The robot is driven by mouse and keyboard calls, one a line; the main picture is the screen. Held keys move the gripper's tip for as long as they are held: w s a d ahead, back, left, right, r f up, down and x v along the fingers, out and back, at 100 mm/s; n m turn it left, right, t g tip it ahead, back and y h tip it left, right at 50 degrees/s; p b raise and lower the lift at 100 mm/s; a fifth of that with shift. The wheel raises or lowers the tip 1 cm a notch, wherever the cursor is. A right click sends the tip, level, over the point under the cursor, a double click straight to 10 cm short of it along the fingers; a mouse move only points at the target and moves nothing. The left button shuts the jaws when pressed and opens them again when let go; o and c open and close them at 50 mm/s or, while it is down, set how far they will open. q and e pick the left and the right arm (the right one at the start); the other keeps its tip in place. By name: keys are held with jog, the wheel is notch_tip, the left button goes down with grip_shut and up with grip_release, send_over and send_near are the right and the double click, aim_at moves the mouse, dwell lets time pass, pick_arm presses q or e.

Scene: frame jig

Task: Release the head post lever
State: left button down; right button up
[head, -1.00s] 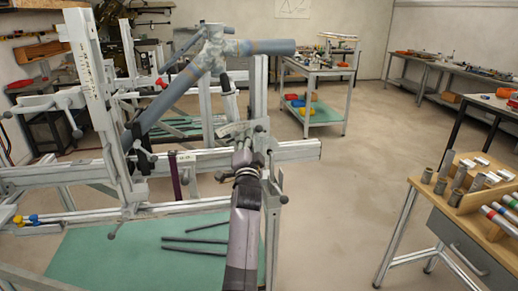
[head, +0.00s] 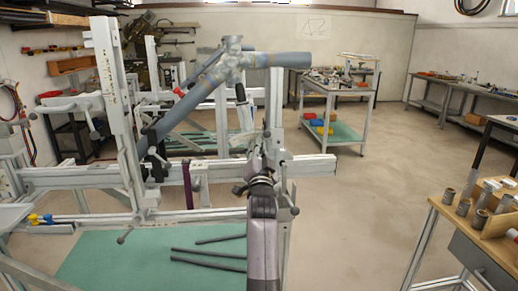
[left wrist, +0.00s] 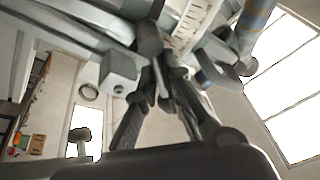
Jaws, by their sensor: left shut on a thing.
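The frame jig stands at left and centre in the head view, with its upright head post (head: 274,105) near the middle. My left gripper (head: 264,148) is at this post, with its arm coming up from below. In the left wrist view its two dark fingers (left wrist: 160,100) are shut on the dark grey head post lever (left wrist: 150,42). The fingers hide part of the lever, and the head view hardly shows it. A blue-grey bicycle frame (head: 185,108) is held in the jig. My right gripper is out of view.
A green shelf (head: 130,262) with several dark rods lies low in the jig. A wooden bench (head: 455,228) with metal cylinders stands at right. A trolley (head: 348,97) stands behind. The floor between them is clear.

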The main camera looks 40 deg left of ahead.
pick_arm(q)
jog(key=c, duration=2.1)
grip_release()
jog(key=shift+w+d+f, duration=0.1)
jog(key=shift+w+d, duration=0.05)
jog(key=o, duration=0.4)
jog(key=shift+w+d, duration=0.1)
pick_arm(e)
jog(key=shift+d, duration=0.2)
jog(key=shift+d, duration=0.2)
